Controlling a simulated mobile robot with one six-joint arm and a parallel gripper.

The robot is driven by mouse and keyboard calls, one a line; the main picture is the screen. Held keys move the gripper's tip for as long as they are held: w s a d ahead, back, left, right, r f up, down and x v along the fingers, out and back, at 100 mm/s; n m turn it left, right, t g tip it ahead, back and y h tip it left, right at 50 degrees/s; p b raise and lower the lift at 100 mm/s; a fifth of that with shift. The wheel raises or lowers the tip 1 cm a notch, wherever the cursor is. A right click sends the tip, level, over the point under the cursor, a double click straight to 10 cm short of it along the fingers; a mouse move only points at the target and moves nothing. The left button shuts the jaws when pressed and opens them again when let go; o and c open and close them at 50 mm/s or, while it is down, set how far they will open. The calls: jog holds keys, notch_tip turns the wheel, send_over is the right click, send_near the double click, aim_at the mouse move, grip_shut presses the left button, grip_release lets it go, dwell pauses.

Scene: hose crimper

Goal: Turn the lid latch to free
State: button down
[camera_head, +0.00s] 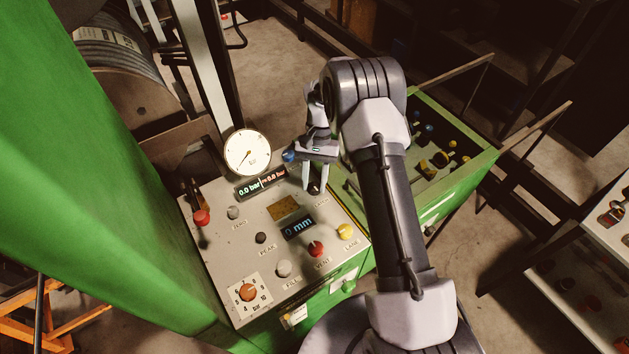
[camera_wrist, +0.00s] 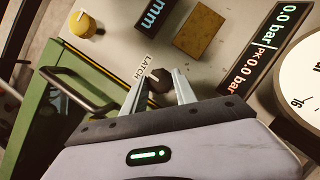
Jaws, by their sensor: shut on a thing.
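The lid latch is a dark knob (camera_wrist: 159,82) on the grey control panel, beside a printed LATCH label (camera_wrist: 144,67) in the wrist view. A pale line shows on the knob. My gripper (camera_wrist: 157,84) has its two fingers on either side of the knob and is shut on it. In the head view my gripper (camera_head: 314,187) reaches down to the panel's upper right part, and the dark knob shows partly between its fingertips.
The panel (camera_head: 222,262) also carries a red knob (camera_head: 316,249), a yellow knob (camera_head: 345,232), an orange dial (camera_head: 248,292), a gauge (camera_head: 247,152) and displays reading 0.0 bar and 0 mm. A green open box (camera_head: 459,187) with several coloured parts stands to the right. A dark handle (camera_wrist: 75,92) is near my gripper.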

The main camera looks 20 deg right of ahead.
jog(key=c, duration=1)
grip_release()
jog(key=p+v, duration=0.4)
jog(key=v, duration=1.3)
jog(key=shift+r, duration=0.25)
